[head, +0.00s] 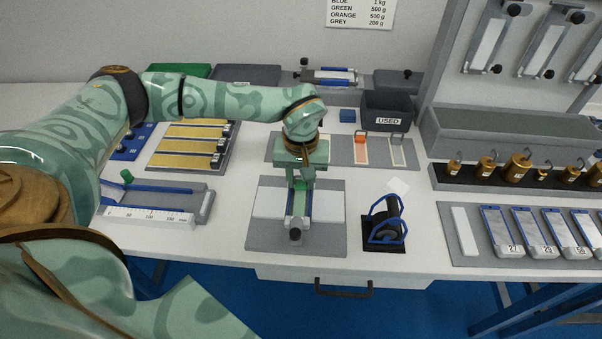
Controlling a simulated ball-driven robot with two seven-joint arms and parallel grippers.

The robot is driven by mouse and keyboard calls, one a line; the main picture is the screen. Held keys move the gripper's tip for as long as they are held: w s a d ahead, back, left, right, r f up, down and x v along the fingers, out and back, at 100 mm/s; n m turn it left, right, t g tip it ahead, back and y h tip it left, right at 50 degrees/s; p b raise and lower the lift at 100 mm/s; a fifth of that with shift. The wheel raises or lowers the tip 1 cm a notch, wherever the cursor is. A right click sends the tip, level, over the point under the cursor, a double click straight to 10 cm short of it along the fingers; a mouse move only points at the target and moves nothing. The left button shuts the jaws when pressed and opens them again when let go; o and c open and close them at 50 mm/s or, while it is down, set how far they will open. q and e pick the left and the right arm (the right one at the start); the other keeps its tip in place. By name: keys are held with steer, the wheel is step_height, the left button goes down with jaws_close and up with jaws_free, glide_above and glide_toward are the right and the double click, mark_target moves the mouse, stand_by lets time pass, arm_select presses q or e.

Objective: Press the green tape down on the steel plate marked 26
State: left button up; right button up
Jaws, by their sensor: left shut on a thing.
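A steel plate (288,220) with blue edges lies lengthwise on the grey mat at the centre; its number is not readable from here. The green tape (301,200) shows as a green strip along this plate, below my left gripper. My left gripper (300,178) points down over the far part of the plate and is shut. It seems to hold the far end of the green tape, but the fingers hide the grip. I cannot tell how flat the tape lies. My right gripper is not in view.
A blue-framed roller (386,232) stands right of the grey mat (330,241). Behind are an orange strip (361,150) and a pale strip (397,151) on a grey board, and the USED bin (388,121). Numbered plates (500,232) and brass weights (487,168) are at the right.

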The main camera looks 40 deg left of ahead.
arm_select(q)
steer(key=shift+f, duration=0.1)
steer(key=o, duration=1)
steer(key=shift+o, duration=0.2)
step_height(320, 180, up, 16)
steer(key=p, duration=0.5)
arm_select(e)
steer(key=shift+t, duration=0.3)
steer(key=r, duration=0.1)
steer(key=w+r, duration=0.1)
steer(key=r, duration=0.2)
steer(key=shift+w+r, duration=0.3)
